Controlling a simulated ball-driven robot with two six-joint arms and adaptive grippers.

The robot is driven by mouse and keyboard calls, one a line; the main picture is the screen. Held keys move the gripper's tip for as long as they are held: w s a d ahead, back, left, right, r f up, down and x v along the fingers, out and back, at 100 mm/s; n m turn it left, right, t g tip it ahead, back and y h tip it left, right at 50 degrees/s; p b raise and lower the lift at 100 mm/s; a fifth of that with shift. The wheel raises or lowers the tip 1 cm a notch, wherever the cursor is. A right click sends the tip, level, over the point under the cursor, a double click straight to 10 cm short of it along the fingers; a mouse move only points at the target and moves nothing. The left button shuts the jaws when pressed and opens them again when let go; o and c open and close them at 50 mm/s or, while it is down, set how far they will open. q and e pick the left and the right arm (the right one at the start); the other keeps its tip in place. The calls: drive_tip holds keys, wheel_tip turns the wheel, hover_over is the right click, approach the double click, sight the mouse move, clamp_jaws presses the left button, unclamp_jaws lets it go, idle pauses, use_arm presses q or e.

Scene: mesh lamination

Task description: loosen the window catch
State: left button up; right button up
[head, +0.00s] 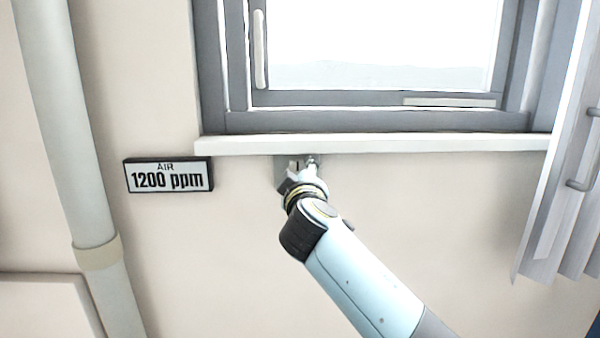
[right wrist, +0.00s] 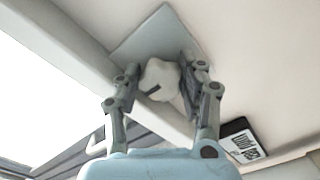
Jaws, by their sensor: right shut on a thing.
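The window catch shows in the right wrist view as a pale rounded knob (right wrist: 160,78) with a dark mark, in front of a grey square plate (right wrist: 150,38). The plate (head: 281,172) also shows in the head view, on the wall just under the window sill. My right gripper (head: 303,163) is at the plate and mostly hides the knob there. In the right wrist view its two fingers (right wrist: 160,88) are on either side of the knob, shut on it. My left gripper is in neither view.
The white sill (head: 400,144) juts out just above my right gripper, under the grey-framed window (head: 370,122) with its upright handle (head: 259,48). A sign (head: 168,175) reading "AIR 1200 ppm" is on the wall to the left. A pipe (head: 62,130) runs at far left, blinds (head: 560,190) hang at right.

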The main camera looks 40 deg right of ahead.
drive_tip(key=shift+n, duration=0.4)
drive_tip(key=o, duration=0.9)
drive_tip(key=v, duration=0.7)
drive_tip(key=shift+s+a, duration=0.15)
drive_tip(key=shift+s, duration=0.1)
